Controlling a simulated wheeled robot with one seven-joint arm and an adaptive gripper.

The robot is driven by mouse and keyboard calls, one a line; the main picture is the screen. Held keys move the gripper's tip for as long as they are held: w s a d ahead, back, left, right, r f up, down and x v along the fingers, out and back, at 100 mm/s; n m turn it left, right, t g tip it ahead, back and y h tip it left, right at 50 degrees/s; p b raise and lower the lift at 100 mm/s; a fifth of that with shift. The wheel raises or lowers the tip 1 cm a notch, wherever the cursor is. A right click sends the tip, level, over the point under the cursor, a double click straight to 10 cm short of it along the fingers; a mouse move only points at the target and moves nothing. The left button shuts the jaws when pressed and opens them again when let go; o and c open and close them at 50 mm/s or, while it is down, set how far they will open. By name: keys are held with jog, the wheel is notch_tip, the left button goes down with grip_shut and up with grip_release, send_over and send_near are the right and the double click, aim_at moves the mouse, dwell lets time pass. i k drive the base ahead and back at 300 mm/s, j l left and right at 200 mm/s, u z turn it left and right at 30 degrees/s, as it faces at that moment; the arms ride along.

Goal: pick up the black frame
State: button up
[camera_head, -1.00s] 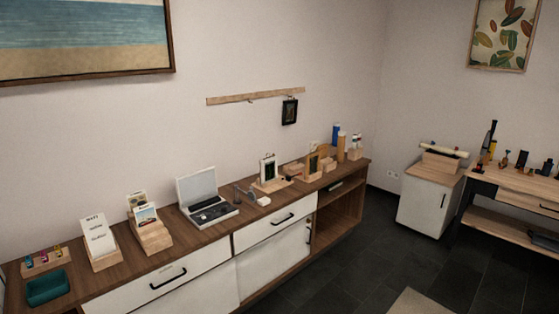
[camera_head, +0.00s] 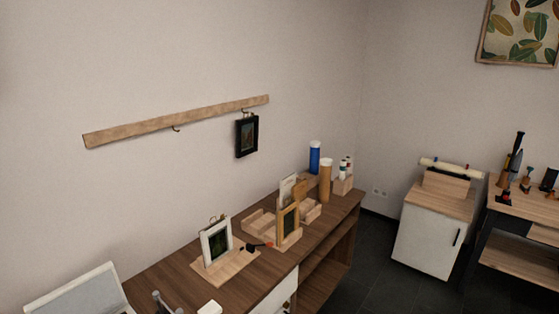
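The black frame (camera_head: 247,136) hangs on the wall from a hook near the right end of a wooden rail (camera_head: 180,121). It is a small upright rectangle with a dark picture inside. It hangs above the sideboard and touches none of the things standing on it. My gripper is not in view.
A wooden sideboard (camera_head: 165,270) runs along the wall below the rail. On it stand a white frame (camera_head: 216,243) on a wooden base, a wooden-edged frame (camera_head: 288,221), and a blue-bodied cylinder (camera_head: 314,158). A white cabinet (camera_head: 428,240) stands to the right. Dark floor lies between.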

aim_at(246, 129)
jog(key=i+z, duration=0.2)
jog(key=i, duration=0.85)
jog(key=i+u, duration=0.2)
jog(key=u, duration=0.15)
jog(key=i+l+u, duration=0.1)
jog(key=u, duration=0.25)
jog(key=i+l+u, duration=0.2)
jog(key=u, duration=0.2)
